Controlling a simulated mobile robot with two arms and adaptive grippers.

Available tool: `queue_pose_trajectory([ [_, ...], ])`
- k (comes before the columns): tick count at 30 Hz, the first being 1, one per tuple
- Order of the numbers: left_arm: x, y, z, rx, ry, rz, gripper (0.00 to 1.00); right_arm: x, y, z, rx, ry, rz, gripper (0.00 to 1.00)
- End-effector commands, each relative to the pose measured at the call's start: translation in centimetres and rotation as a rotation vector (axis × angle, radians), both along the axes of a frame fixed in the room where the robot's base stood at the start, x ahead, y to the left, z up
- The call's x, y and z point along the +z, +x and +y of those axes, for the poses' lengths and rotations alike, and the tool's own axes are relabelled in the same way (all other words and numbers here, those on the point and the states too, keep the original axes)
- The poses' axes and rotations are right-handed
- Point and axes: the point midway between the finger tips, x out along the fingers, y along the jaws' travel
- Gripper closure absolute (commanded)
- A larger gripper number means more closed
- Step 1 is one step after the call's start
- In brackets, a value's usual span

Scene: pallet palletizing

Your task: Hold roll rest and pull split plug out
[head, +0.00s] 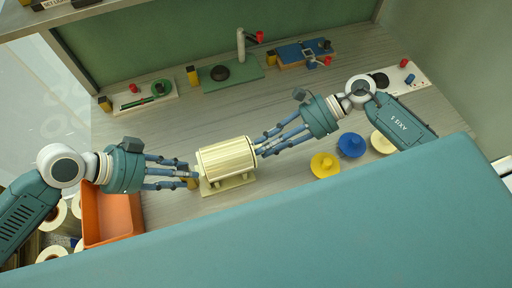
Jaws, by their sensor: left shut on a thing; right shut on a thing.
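The roll rest (232,185) is a cream stand in the middle of the table, with a cream ribbed roll (228,158) lying across it. An ochre block (192,183) is at its left end. My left gripper (194,178) comes in from the left and is shut at this block. My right gripper (259,148) comes in from the right and is shut at the roll's right end. The split plug is not clearly visible there; the fingers and roll hide it. I cannot tell how far it sits in the roll.
Yellow (324,165), blue (351,146) and cream (381,143) flanged pieces lie to the right. An orange bin (112,218) stands at the lower left. Fixture boards (230,72) line the back. Bare table lies between them and the roll.

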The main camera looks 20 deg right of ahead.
Motion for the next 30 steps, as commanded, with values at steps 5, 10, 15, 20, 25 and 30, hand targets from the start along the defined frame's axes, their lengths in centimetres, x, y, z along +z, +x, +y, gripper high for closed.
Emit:
queue_pose_trajectory([
  [5, 0.0, 0.2, 0.2, 0.002, 0.005, -0.005, 1.00, -0.4, 0.0, -1.2, -0.002, -0.014, 0.002, 1.00],
  [10, -0.1, 0.2, 0.3, 0.003, 0.008, -0.005, 1.00, -0.2, 0.1, -2.0, -0.002, -0.010, 0.000, 1.00],
  [15, -0.2, 0.2, 0.4, 0.003, 0.010, -0.003, 1.00, -0.1, 0.2, -2.8, -0.002, -0.007, -0.003, 1.00],
  [20, -0.2, 0.2, 0.4, 0.004, 0.012, -0.002, 1.00, 0.0, 0.3, -3.6, -0.003, -0.007, -0.004, 1.00],
  [25, -0.3, 0.2, 0.5, 0.003, 0.013, -0.001, 1.00, 0.0, 0.3, -4.4, -0.002, -0.006, -0.005, 1.00],
  [30, -0.3, 0.2, 0.5, 0.003, 0.015, -0.001, 1.00, 0.1, 0.3, -5.0, -0.002, -0.004, -0.005, 1.00],
])
